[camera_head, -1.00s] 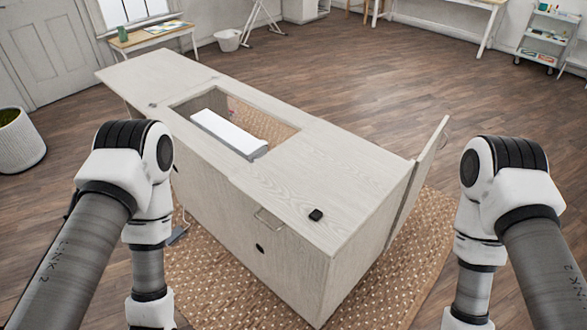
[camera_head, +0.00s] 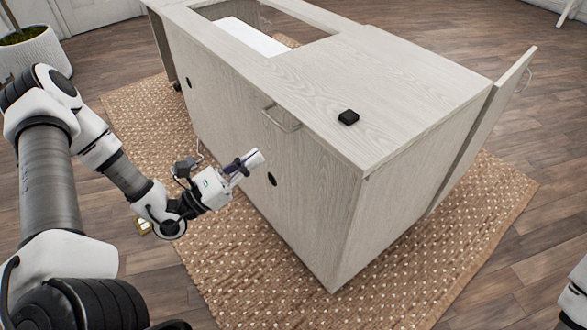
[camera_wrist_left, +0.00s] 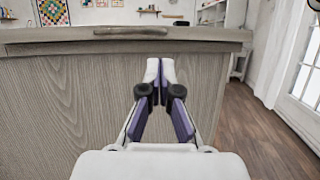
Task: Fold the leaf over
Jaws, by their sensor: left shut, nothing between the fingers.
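The pale wood cabinet (camera_head: 310,210) stands in front of me. Its near top panel (camera_head: 400,85) lies flat, with a bar handle (camera_head: 282,118) at its front edge; the handle also shows in the left wrist view (camera_wrist_left: 130,31). An upright side panel (camera_head: 485,125) stands out at the right end, with its own handle. I cannot tell which panel is the leaf. My left gripper (camera_head: 258,157) is shut and empty, in front of the cabinet face and lower than the bar handle. The left wrist view shows its fingertips (camera_wrist_left: 160,68) together. My right gripper is out of view.
A cutout in the top holds a white piece (camera_head: 250,36). A woven rug (camera_head: 240,255) lies under the cabinet.

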